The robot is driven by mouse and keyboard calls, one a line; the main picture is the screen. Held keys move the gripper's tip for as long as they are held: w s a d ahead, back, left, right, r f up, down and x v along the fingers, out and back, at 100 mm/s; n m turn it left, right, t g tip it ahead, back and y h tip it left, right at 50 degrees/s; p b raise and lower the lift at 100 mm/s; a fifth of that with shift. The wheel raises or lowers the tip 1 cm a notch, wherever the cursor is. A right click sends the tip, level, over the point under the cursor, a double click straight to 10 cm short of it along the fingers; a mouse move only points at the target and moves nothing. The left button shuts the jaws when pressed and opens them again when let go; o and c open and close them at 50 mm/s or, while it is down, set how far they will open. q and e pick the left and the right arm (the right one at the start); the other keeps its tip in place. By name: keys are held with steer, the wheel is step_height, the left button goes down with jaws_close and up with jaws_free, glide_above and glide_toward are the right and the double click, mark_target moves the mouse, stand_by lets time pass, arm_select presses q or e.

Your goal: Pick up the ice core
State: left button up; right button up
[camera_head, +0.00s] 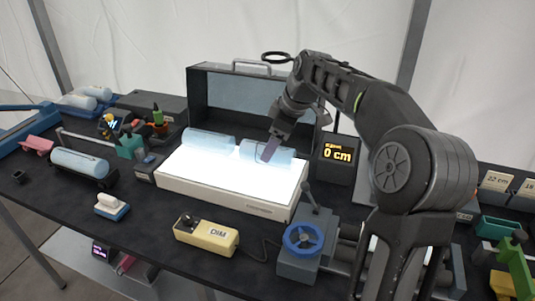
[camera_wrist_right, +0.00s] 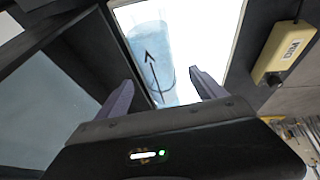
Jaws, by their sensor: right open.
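A pale blue ice core (camera_head: 254,153) lies on the right part of the glowing light table (camera_head: 228,197). In the right wrist view the same core (camera_wrist_right: 150,50) bears a black arrow and a curved line. A second core (camera_head: 208,139) lies to its left on the light table. My right gripper (camera_head: 269,150) is over the right core, fingers pointing down. In the right wrist view its open fingers (camera_wrist_right: 160,84) are on either side of the core's near end, with nothing gripped. Whether they touch it I cannot tell. My left gripper is not in view.
A dark open case (camera_head: 230,89) stands behind the light table. A display reading 0 cm (camera_head: 337,155) is to its right. Another core (camera_head: 80,162) rests in a cradle at left.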

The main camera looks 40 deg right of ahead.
steer(key=x, duration=0.4)
steer(key=shift+w+f, duration=0.15)
stand_by(0.4)
jaws_close()
stand_by(0.7)
